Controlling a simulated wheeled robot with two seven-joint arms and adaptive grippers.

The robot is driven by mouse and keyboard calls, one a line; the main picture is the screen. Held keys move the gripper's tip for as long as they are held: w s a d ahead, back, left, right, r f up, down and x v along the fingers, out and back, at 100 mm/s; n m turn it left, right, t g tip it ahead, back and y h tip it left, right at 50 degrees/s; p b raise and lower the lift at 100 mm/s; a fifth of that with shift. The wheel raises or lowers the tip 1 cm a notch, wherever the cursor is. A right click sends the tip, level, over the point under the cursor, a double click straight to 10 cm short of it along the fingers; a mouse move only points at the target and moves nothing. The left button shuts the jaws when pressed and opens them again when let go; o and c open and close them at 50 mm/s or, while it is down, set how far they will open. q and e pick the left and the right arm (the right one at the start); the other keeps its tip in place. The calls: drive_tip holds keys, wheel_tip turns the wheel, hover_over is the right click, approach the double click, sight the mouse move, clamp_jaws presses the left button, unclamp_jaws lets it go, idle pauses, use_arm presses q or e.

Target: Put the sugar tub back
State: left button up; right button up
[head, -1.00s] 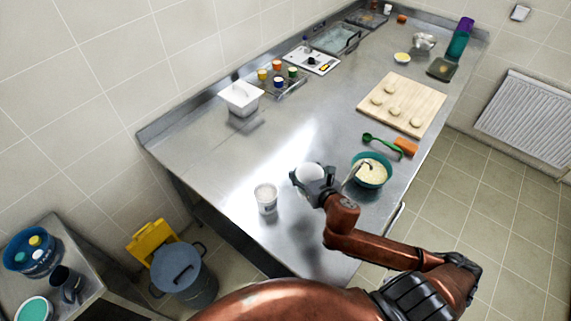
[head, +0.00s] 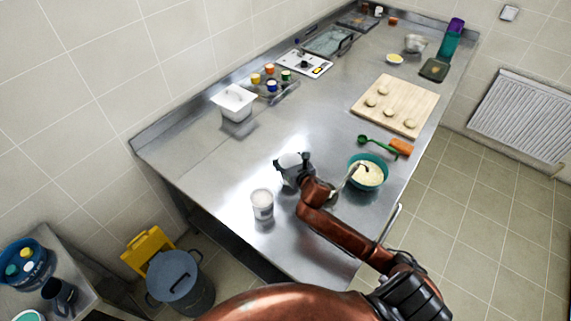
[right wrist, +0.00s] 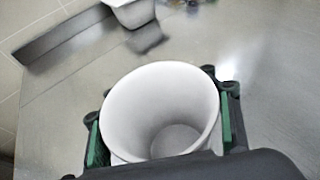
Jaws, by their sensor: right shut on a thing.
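My right gripper (head: 291,168) is shut on a white, open-topped tub (head: 289,160) and holds it over the near middle of the steel counter. In the right wrist view the tub (right wrist: 160,105) sits between the fingers with its wide mouth toward the camera, and its inside looks empty. I cannot tell for certain whether it is the sugar tub. A second, pale tub (head: 262,206) stands upright on the counter near the front edge, left of and nearer than the gripper. My left gripper is out of view.
A teal bowl (head: 381,180) of pale contents stands right of my gripper. A white square container (head: 234,103) stands by the wall; spice jars on a rack (head: 290,91) are behind it. A dough board (head: 412,93) lies right. Counter (head: 215,150) left of the gripper is clear.

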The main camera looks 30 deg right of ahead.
sight(287, 164)
wheel_tip(287, 164, down, 3)
drive_tip(key=shift+w+f, duration=0.15)
drive_tip(key=shift+f, duration=0.05)
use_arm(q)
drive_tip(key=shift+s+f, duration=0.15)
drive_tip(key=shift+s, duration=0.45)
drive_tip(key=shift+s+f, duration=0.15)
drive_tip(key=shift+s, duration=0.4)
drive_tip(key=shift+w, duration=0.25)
use_arm(e)
drive_tip(key=shift+f, duration=0.15)
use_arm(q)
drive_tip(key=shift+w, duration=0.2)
use_arm(e)
drive_tip(key=o, duration=1.6)
drive_tip(key=shift+s+r, duration=0.25)
drive_tip(key=shift+s, duration=0.05)
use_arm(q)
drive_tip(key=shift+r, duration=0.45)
use_arm(e)
drive_tip(key=v, duration=1.1)
drive_tip(key=shift+s, duration=0.2)
